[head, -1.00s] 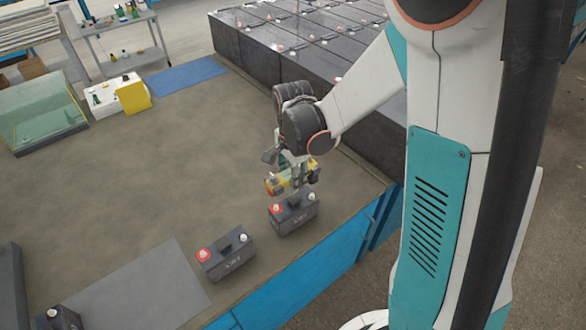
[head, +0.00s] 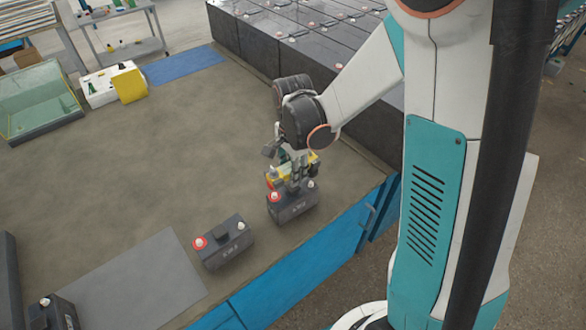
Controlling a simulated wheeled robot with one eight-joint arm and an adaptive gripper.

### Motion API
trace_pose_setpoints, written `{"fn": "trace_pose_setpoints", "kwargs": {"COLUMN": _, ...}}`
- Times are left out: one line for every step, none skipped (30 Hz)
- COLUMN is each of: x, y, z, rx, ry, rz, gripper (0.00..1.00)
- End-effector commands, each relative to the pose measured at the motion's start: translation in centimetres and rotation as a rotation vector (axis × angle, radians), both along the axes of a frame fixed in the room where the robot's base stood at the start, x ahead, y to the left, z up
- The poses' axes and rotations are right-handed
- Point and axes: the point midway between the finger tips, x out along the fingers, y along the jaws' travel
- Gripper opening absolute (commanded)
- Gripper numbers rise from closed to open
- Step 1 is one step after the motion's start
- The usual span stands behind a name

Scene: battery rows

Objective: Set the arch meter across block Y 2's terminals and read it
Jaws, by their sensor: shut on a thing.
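My gripper (head: 293,178) is shut on the yellow arch meter (head: 273,177), and the fingers hide much of the meter. It hangs directly over a dark battery block (head: 293,207) near the table's front right edge. The block stands upright, with a red terminal (head: 274,197) at its left end and a pale one (head: 311,185) at its right. The meter's ends are close above these terminals; I cannot tell whether they touch. The block's label is too small to read surely. The meter's reading cannot be seen.
A similar block (head: 228,247) stands to the left, and another (head: 57,315) is at the lower left. A grey mat (head: 140,280) lies between them. Large dark battery rows (head: 255,50) stand behind. The brown middle of the table is clear.

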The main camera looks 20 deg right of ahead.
Motion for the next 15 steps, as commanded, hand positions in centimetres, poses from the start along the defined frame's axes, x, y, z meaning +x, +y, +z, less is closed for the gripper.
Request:
{"fn": "trace_pose_setpoints", "kwargs": {"x": 0.0, "y": 0.0, "z": -0.8, "rx": 0.0, "ry": 0.0, "rz": 0.0, "gripper": 0.0}}
{"fn": "trace_pose_setpoints", "kwargs": {"x": 0.0, "y": 0.0, "z": -1.1, "rx": 0.0, "ry": 0.0, "rz": 0.0, "gripper": 0.0}}
{"fn": "trace_pose_setpoints", "kwargs": {"x": 0.0, "y": 0.0, "z": -1.5, "rx": 0.0, "ry": 0.0, "rz": 0.0, "gripper": 0.0}}
{"fn": "trace_pose_setpoints", "kwargs": {"x": 0.0, "y": 0.0, "z": -1.7, "rx": 0.0, "ry": 0.0, "rz": 0.0, "gripper": 0.0}}
{"fn": "trace_pose_setpoints", "kwargs": {"x": 0.0, "y": 0.0, "z": -2.0, "rx": 0.0, "ry": 0.0, "rz": 0.0, "gripper": 0.0}}
{"fn": "trace_pose_setpoints", "kwargs": {"x": 0.0, "y": 0.0, "z": -2.2, "rx": 0.0, "ry": 0.0, "rz": 0.0, "gripper": 0.0}}
{"fn": "trace_pose_setpoints", "kwargs": {"x": 0.0, "y": 0.0, "z": -2.4, "rx": 0.0, "ry": 0.0, "rz": 0.0, "gripper": 0.0}}
{"fn": "trace_pose_setpoints", "kwargs": {"x": 0.0, "y": 0.0, "z": -2.6, "rx": 0.0, "ry": 0.0, "rz": 0.0, "gripper": 0.0}}
{"fn": "trace_pose_setpoints", "kwargs": {"x": 0.0, "y": 0.0, "z": -2.8, "rx": 0.0, "ry": 0.0, "rz": 0.0, "gripper": 0.0}}
{"fn": "trace_pose_setpoints", "kwargs": {"x": 0.0, "y": 0.0, "z": -2.9, "rx": 0.0, "ry": 0.0, "rz": 0.0, "gripper": 0.0}}
{"fn": "trace_pose_setpoints", "kwargs": {"x": 0.0, "y": 0.0, "z": -2.9, "rx": 0.0, "ry": 0.0, "rz": 0.0, "gripper": 0.0}}
{"fn": "trace_pose_setpoints", "kwargs": {"x": 0.0, "y": 0.0, "z": -3.0, "rx": 0.0, "ry": 0.0, "rz": 0.0, "gripper": 0.0}}
{"fn": "trace_pose_setpoints", "kwargs": {"x": 0.0, "y": 0.0, "z": -3.0, "rx": 0.0, "ry": 0.0, "rz": 0.0, "gripper": 0.0}}
{"fn": "trace_pose_setpoints", "kwargs": {"x": 0.0, "y": 0.0, "z": -3.0, "rx": 0.0, "ry": 0.0, "rz": 0.0, "gripper": 0.0}}
{"fn": "trace_pose_setpoints", "kwargs": {"x": 0.0, "y": 0.0, "z": -3.0, "rx": 0.0, "ry": 0.0, "rz": 0.0, "gripper": 0.0}}
